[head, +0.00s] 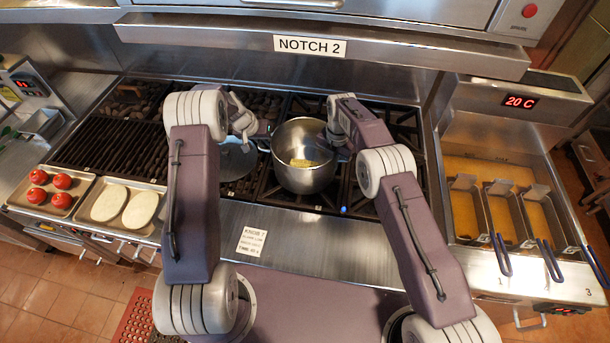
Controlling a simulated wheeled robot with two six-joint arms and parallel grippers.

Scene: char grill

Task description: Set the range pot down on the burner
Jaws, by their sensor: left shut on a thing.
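The range pot (303,180) is a round steel pot with something yellow in its bottom. It is upright over the black burner grates (358,203), in the middle of the head view. I cannot tell whether its base touches the grate. My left gripper (264,139) is at the pot's left side, shut on its handle. My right gripper (334,140) is at the pot's right side, close to the rim. Its fingers are too small and partly hidden to tell whether they are open or shut.
A grey round pan or lid (238,160) lies left of the pot, partly behind my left arm. A char grill (110,135) is further left, with trays of tomatoes (61,181) and white ovals (140,209) before it. Fryer baskets (505,215) are at right. A steel shelf (400,52) overhangs the back.

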